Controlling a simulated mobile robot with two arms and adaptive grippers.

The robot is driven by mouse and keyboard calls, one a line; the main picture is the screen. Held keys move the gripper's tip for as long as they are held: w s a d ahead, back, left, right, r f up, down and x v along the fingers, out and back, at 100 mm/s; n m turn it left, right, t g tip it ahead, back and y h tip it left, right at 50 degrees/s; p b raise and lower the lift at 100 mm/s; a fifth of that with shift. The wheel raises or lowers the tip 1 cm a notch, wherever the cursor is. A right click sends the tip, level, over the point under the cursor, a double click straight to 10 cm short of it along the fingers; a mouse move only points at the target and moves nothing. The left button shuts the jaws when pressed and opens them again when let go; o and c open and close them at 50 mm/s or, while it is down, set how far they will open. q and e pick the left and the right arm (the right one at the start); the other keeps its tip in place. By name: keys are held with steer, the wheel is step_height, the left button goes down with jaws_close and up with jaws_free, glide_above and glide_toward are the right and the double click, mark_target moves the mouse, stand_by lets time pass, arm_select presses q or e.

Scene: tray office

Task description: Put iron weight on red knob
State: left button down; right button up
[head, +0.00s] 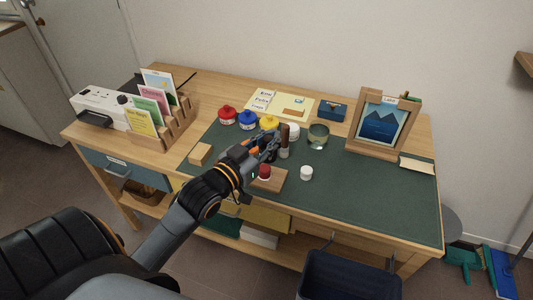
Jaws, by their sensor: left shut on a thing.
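My left gripper (277,143) reaches over the green mat from the lower left and is shut on an upright piece with a brown top and a grey lower part, which I take to be the iron weight (284,151). The fingers partly cover it, and I cannot tell whether its base touches the mat. A red knob (264,171) sits on a small wooden board (275,183), below and slightly left of the held piece. The wrist partly covers the board. My right gripper is not in view.
Red (227,116), blue (248,120) and yellow (269,122) pots stand behind the gripper. A glass bowl (318,136) and a white jar (306,173) are to the right. A wooden block (200,154) lies left. The mat's right front is clear.

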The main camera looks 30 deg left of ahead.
arm_select(q)
steer(key=w+a+f, duration=0.2)
steer(key=f, duration=0.1)
steer(key=w+a+f, duration=0.1)
steer(key=f, duration=0.1)
steer(key=shift+b, duration=0.3)
step_height(320, 180, down, 3)
steer(key=shift+a+f, duration=0.1)
steer(key=shift+f, duration=0.15)
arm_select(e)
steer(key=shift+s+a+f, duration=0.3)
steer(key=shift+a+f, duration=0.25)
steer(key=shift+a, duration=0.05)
arm_select(q)
steer(key=shift+f, duration=0.15)
steer(key=c, duration=1.2)
jaws_free()
steer(key=shift+f, duration=0.1)
